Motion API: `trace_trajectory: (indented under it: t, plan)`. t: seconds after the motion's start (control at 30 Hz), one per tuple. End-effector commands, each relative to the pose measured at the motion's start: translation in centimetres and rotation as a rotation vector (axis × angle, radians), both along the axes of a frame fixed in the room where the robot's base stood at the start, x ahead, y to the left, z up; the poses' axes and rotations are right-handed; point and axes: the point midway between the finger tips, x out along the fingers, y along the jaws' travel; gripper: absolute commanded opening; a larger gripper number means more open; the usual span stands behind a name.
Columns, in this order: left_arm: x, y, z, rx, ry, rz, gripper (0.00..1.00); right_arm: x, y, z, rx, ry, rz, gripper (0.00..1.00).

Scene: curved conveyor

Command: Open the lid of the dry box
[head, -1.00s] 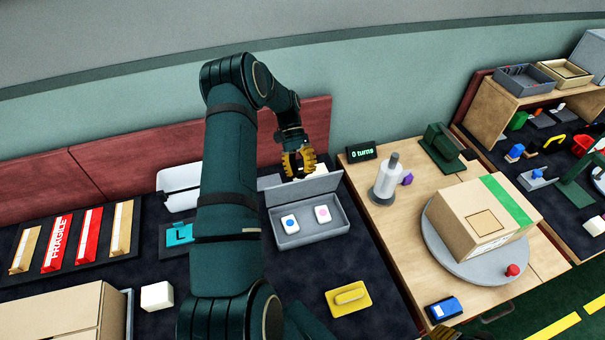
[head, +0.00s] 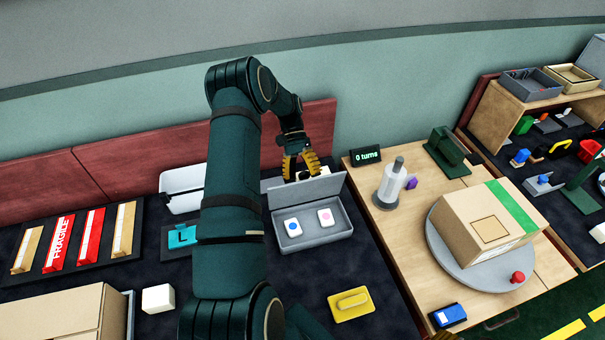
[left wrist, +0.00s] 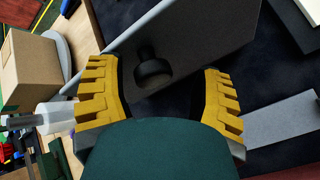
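The dry box is a grey open-topped tray (head: 325,238) on the dark bench in the head view, with two small tags inside, one with a blue dot and one with a pink dot. Its grey lid (head: 318,188) stands raised along the back edge. In the left wrist view, the lid (left wrist: 205,45) carries a dark knob (left wrist: 152,68). My left gripper (head: 302,172) is behind the lid, open, with its yellow fingers (left wrist: 162,95) spread on either side of the knob and apart from it. A sliver of what may be my right gripper (head: 441,333) shows at the bottom edge.
A yellow block (head: 351,303) lies in front of the box. To the right stand a grey-white cylinder (head: 390,187), a "0 turns" display (head: 366,156) and a carton (head: 485,222) on a turntable. A teal piece (head: 183,236) lies left of the box.

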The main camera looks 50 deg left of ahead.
Motion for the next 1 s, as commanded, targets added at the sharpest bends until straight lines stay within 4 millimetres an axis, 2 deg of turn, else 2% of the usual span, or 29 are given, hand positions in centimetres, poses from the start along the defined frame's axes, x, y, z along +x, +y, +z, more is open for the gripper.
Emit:
trace_trajectory:
  t: [0.17,0.63,0.8,1.0]
  plan:
    - [0.1,0.0,0.8,0.0,-0.003,0.0,0.66,0.0,0.0,0.0,0.0,0.0,0.0,0.47]
    - [0.0,0.1,8.6,0.001,-0.002,0.002,0.66,0.0,0.0,0.0,0.0,0.0,0.0,0.47]
    - [-0.1,0.0,9.9,0.0,-0.001,0.001,0.66,0.0,0.0,0.0,0.0,0.0,0.0,0.47]
    - [-0.1,0.0,10.0,0.0,0.001,0.001,0.66,0.0,0.0,0.0,0.0,0.0,0.0,0.47]
